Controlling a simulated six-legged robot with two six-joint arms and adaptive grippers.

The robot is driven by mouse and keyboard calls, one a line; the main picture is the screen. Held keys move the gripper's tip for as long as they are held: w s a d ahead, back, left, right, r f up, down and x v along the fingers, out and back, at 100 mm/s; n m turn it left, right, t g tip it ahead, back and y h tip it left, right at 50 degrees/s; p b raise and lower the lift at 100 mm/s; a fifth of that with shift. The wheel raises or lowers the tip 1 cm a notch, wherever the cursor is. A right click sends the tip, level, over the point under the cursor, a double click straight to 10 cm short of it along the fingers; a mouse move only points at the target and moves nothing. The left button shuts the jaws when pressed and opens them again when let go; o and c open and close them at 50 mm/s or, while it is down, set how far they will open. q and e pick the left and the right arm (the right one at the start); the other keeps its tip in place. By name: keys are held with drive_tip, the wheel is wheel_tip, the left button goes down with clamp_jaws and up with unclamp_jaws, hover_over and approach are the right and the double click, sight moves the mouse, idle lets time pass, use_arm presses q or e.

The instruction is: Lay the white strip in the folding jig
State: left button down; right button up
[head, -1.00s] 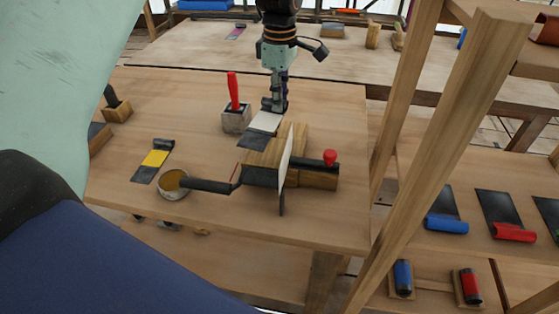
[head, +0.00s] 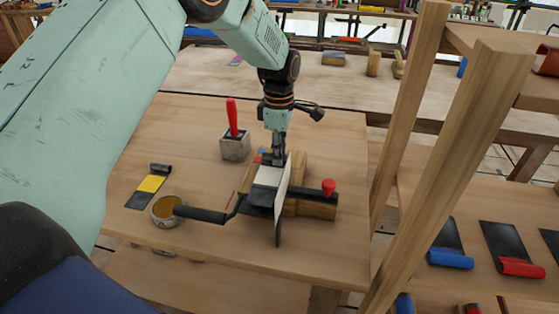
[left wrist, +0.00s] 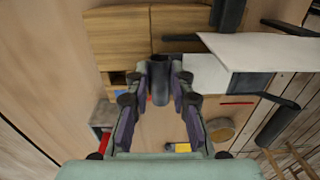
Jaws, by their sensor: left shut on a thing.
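The white strip (head: 268,176), with a dark front end, is at the folding jig's wooden block (head: 299,170), just left of the jig's upright white plate (head: 284,186). My left gripper (head: 278,158) comes down from above and is shut on the strip's dark rolled end. In the left wrist view the fingers (left wrist: 159,88) close around this dark cylinder (left wrist: 159,78), and the white strip (left wrist: 205,74) extends right, partly under the plate (left wrist: 265,48). I cannot tell whether the strip touches the jig's bed. My right gripper is not in view.
A can (head: 167,211) stands left of the jig, near its black handle (head: 205,215). A yellow-and-black strip (head: 150,184) lies farther left. A grey block with a red-handled tool (head: 234,145) stands behind. A wooden post (head: 450,150) rises at right.

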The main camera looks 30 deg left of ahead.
use_arm(q)
drive_tip(key=shift+s+d+f, duration=0.15)
drive_tip(key=shift+d+f, duration=0.05)
drive_tip(key=shift+f, duration=0.2)
drive_tip(key=shift+s+d+f, duration=0.15)
drive_tip(key=shift+d+f, duration=0.05)
drive_tip(key=shift+f, duration=0.2)
drive_tip(key=shift+w+a+f, duration=0.15)
drive_tip(key=shift+a+f, duration=0.1)
drive_tip(key=shift+a, duration=0.1)
drive_tip(key=c, duration=1.5)
unclamp_jaws()
drive_tip(key=shift+f, duration=0.1)
drive_tip(key=shift+c, duration=0.2)
drive_tip(key=o, duration=0.4)
drive_tip(key=shift+d+r, duration=0.25)
drive_tip(key=shift+d, duration=0.05)
drive_tip(key=shift+a+f, duration=0.1)
drive_tip(key=shift+a, duration=0.15)
wheel_tip(320, 180, up, 11)
drive_tip(key=shift+f+p, duration=0.15)
drive_tip(key=shift+p, duration=0.3)
drive_tip(key=shift+d+r, duration=0.15)
drive_tip(key=shift+r, duration=0.6)
